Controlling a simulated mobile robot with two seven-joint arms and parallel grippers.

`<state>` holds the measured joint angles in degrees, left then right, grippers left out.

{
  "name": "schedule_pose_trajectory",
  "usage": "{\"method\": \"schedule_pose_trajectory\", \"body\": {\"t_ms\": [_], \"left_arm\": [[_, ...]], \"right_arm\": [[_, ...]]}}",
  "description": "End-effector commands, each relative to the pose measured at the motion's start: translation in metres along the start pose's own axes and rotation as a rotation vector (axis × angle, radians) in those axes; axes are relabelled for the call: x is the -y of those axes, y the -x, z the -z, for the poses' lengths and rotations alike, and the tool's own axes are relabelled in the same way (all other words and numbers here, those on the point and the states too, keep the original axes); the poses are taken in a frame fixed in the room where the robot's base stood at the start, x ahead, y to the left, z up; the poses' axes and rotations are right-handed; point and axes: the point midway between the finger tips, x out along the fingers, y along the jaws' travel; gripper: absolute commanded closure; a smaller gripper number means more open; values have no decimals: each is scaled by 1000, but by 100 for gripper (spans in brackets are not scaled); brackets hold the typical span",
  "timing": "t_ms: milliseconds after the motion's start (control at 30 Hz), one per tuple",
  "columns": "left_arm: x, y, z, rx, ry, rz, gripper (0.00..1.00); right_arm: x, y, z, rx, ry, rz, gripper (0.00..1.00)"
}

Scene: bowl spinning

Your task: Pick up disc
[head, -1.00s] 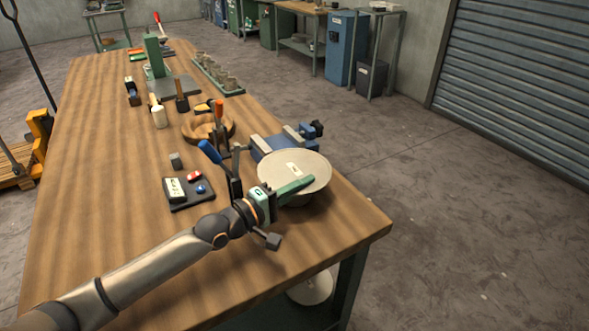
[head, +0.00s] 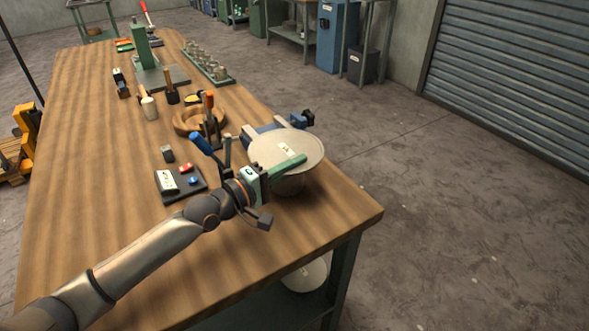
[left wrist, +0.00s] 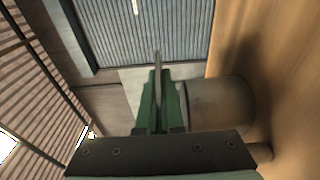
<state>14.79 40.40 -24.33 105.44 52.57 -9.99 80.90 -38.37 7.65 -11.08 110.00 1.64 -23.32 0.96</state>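The disc (head: 268,155) is a pale round plate with a small white label, at the right end of the bench. My left gripper (head: 288,168) has green fingers shut on its near edge, one finger lying across the top. The disc is held roughly level above a grey cylindrical stand (head: 290,186), with a gap showing below it. In the left wrist view the disc (left wrist: 157,62) shows edge-on as a thin strip between the fingers, and the stand (left wrist: 222,104) is at their right. My right gripper is not in view.
Another pale disc (head: 305,275) is below the bench top. The bench's front right corner is clear.

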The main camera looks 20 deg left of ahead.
Motion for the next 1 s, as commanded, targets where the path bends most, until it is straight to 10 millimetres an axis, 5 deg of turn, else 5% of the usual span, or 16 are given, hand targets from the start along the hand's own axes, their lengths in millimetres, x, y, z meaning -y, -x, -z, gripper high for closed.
{"method": "schedule_pose_trajectory", "body": {"t_ms": [533,767,1000], "left_arm": [[-130,0,0,0,-2,-7,100],[-149,0,-6,-2,2,-3,100],[-141,10,-44,-92,14,-4,100]], "right_arm": [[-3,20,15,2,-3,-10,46],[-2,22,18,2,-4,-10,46],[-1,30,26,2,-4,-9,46]]}}
